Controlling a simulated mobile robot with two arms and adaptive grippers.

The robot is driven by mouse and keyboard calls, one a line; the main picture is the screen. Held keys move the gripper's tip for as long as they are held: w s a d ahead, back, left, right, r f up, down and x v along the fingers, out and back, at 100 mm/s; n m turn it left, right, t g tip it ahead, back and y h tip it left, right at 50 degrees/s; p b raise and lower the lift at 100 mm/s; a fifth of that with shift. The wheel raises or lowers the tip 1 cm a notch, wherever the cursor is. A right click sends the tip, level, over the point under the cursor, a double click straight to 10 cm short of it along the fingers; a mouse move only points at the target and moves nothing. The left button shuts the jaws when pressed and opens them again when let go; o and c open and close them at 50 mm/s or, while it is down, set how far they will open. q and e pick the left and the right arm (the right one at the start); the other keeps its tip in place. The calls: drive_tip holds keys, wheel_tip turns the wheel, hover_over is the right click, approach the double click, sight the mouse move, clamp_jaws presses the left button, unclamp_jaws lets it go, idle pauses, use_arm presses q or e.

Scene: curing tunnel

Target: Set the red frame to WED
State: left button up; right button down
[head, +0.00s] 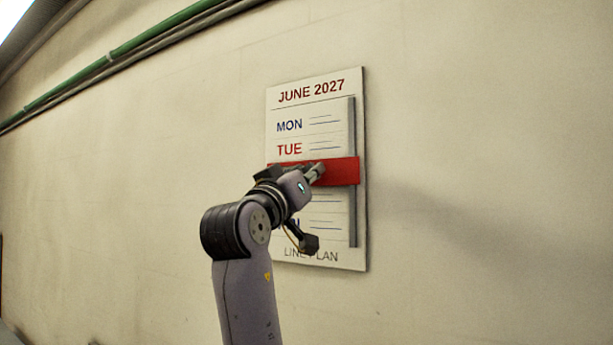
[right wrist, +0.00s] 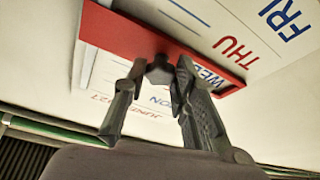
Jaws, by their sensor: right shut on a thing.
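The red frame (head: 342,171) lies across a white calendar board on the wall, just below the TUE row in the head view. In the right wrist view the picture is turned, and the red frame (right wrist: 140,38) crosses the board with WED (right wrist: 211,77) showing along its edge, partly hidden by my finger. THU (right wrist: 235,50) and FRI lie outside it. My right gripper (head: 316,172) is at the frame's front, shut on the frame by a small dark part (right wrist: 160,72) between its fingertips. My arm hides the rows below the frame in the head view. My left gripper is not in view.
The calendar board (head: 310,112) reads JUNE 2027 above and LINE PLAN below. A grey vertical rail (head: 352,220) runs along its right side. A green pipe (head: 130,45) runs high on the wall at left. The wall around the board is clear.

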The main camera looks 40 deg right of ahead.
drive_tip(key=c, duration=1.8)
unclamp_jaws()
drive_tip(key=o, duration=0.5)
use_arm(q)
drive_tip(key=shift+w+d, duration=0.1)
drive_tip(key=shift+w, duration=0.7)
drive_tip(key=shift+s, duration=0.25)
use_arm(e)
drive_tip(key=v, duration=1.2)
drive_tip(key=shift+f, duration=0.1)
